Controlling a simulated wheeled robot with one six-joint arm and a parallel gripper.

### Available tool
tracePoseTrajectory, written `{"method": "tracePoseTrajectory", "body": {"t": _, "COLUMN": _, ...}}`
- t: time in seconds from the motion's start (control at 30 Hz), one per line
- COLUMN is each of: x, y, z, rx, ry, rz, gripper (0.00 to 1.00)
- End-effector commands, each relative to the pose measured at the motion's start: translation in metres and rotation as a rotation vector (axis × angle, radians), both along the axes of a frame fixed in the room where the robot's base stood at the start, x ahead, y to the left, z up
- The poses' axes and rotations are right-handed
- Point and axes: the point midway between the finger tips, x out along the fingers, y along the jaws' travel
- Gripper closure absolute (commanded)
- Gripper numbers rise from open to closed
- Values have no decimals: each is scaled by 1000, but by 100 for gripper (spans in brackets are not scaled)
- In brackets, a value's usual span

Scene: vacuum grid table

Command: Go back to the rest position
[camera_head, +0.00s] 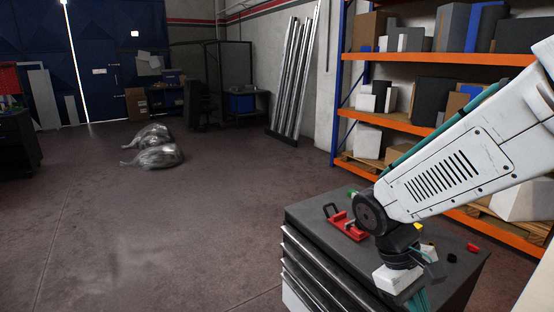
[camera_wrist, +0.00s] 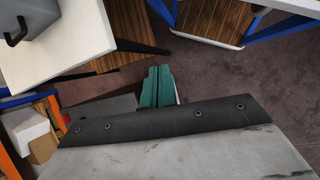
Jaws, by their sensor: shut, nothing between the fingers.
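My gripper (camera_wrist: 158,86) shows in the wrist view as two teal fingers side by side, shut with nothing between them. In the head view my white arm comes in from the right, over a dark tool cabinet (camera_head: 308,213). The teal fingers of my gripper (camera_head: 420,298) show there only in part, low by the cabinet's front side. I cannot tell whether they touch anything. A red vise-like tool (camera_head: 347,226) with a dark handle lies on the cabinet top, left of my wrist joint.
Small red (camera_head: 472,247) and black (camera_head: 451,257) pieces lie on the cabinet's right side. An orange and blue shelf rack (camera_head: 432,58) with boxes stands behind my arm. Wrapped plastic bundles (camera_head: 157,156) lie on the floor at left. The floor (camera_head: 150,235) in front is clear.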

Motion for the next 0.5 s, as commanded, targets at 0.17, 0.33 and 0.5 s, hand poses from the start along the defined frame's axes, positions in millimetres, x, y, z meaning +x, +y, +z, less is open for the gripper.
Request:
{"method": "tracePoseTrajectory", "body": {"t": 0.17, "x": -38, "y": 1, "z": 39, "rx": 135, "ry": -132, "rz": -178, "gripper": 100}}
{"method": "tracePoseTrajectory", "body": {"t": 0.33, "x": -69, "y": 4, "z": 68, "rx": 254, "ry": -264, "rz": -306, "gripper": 100}}
{"method": "tracePoseTrajectory", "body": {"t": 0.5, "x": -90, "y": 1, "z": 91, "rx": 326, "ry": -401, "rz": -377, "gripper": 100}}
